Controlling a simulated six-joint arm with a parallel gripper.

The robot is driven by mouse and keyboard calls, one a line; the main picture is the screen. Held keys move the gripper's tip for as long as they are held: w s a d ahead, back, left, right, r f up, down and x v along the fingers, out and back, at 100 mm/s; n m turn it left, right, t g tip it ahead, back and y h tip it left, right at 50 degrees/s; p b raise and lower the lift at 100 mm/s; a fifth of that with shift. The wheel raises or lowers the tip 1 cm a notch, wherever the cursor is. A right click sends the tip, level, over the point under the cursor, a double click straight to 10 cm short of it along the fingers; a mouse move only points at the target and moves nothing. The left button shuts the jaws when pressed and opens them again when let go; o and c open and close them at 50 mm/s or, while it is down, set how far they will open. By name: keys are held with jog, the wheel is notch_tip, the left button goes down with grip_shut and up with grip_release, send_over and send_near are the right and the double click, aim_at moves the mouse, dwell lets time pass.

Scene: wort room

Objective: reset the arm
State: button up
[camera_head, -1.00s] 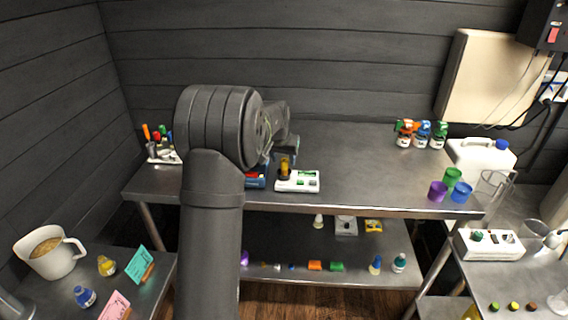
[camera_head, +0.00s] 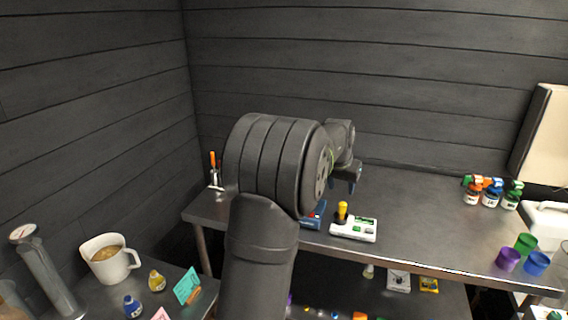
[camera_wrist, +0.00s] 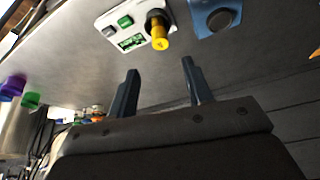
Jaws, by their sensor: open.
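My gripper (camera_wrist: 160,85) is open and empty in the wrist view, its two dark fingers apart. In the head view the arm reaches over the steel bench (camera_head: 420,225), and my gripper (camera_head: 350,178) is partly hidden behind the wrist, above the bench top. A white device with green parts (camera_head: 353,229) and a yellow-topped piece (camera_head: 342,211) sits on the bench near it. The same white device (camera_wrist: 108,27) and yellow piece (camera_wrist: 159,38) lie just beyond the fingers in the wrist view, apart from them. A blue device (camera_wrist: 214,17) is beside them.
A white jug (camera_head: 110,259) and small bottles stand on the left table. The bench middle is clear.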

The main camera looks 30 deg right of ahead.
aim_at(343, 203)
jog(key=x, duration=1.2)
jog(key=shift+s, duration=0.1)
jog(key=shift+r, duration=0.9)
jog(key=shift+a, duration=0.1)
